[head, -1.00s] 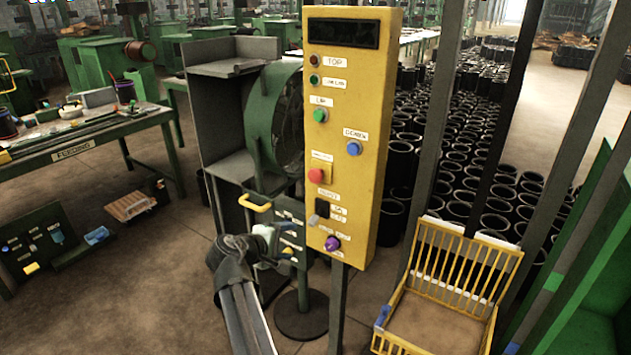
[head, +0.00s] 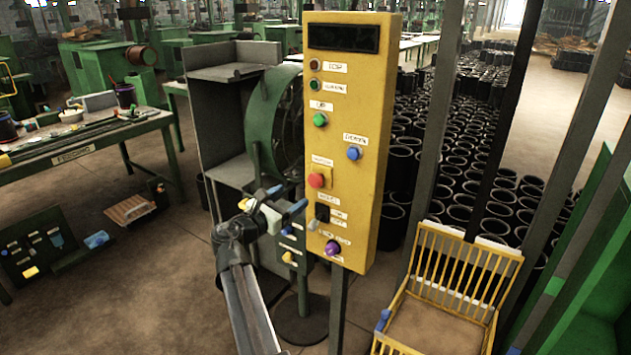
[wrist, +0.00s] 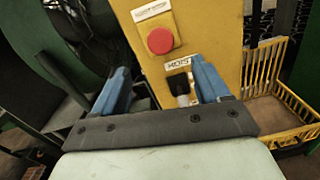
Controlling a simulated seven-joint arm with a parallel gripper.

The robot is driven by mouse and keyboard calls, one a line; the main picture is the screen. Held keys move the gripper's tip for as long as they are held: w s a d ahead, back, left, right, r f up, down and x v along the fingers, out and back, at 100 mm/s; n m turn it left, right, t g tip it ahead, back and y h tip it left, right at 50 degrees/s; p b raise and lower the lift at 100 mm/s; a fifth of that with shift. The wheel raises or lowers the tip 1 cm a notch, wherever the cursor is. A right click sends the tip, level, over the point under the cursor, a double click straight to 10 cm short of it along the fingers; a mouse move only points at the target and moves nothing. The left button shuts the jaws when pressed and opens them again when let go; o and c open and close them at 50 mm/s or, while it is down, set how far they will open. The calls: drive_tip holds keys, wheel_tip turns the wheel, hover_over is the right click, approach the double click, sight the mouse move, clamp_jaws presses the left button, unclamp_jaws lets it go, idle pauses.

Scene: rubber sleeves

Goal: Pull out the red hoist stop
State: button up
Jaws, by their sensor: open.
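The red stop button (head: 316,180) is a round mushroom head on the front of the yellow control panel (head: 340,120), just below a white label. In the wrist view the red button (wrist: 160,40) lies beyond and between my two blue fingers, nearer the top of the picture. My gripper (head: 287,199) is open and empty, left of the panel and a little lower than the button. In the wrist view my gripper (wrist: 161,74) points at the panel and nothing is between its fingertips. It looks apart from the button.
A black switch with a grey lever (head: 314,225) sits below the button; in the wrist view the lever (wrist: 182,90) is close to my right finger. A purple knob (head: 333,248), blue button (head: 354,153) and green button (head: 320,120) are nearby. A yellow rack (head: 450,270) stands at right.

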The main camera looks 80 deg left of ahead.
sight(314, 182)
drive_tip(key=x, duration=1.2)
drive_tip(key=shift+w+a, duration=0.1)
drive_tip(key=shift+a, duration=0.05)
drive_tip(key=shift+c, duration=0.4)
